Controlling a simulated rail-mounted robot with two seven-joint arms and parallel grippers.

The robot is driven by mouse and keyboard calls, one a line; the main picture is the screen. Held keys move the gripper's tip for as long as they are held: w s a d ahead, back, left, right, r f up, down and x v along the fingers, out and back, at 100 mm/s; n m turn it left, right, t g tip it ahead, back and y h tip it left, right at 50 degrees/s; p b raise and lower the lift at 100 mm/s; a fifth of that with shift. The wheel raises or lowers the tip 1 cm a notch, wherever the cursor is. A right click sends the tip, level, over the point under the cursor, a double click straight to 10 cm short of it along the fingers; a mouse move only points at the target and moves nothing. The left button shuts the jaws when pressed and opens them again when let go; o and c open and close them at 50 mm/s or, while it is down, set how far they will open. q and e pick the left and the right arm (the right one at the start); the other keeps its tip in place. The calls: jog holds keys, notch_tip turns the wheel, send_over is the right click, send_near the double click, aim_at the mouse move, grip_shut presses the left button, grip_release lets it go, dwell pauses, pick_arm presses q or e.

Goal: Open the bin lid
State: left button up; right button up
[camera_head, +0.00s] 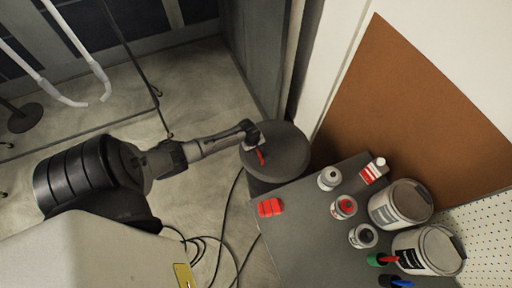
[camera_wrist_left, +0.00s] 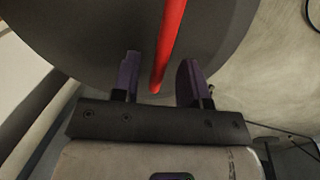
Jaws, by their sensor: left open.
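The bin (camera_head: 285,155) stands on the floor beside the table, with its round dark grey lid lying flat on top. A red handle (camera_head: 261,157) sits on the lid. My left gripper (camera_head: 257,142) is over the left part of the lid at the handle. In the left wrist view the fingers of my left gripper (camera_wrist_left: 157,68) are open, with the red handle (camera_wrist_left: 171,40) running between them. I see gaps on both sides of it. The grey lid (camera_wrist_left: 85,35) fills much of that view. My right gripper is not in view.
A grey table (camera_head: 300,235) stands just below and right of the bin, holding a red item (camera_head: 270,207), paint cans (camera_head: 400,203) and several small containers. A wall and a brown board (camera_head: 420,100) lie behind. Cables (camera_head: 215,235) run over the floor left of the table.

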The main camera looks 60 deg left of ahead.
pick_arm(q)
grip_shut()
jog(key=shift+r, duration=0.1)
dwell(0.3)
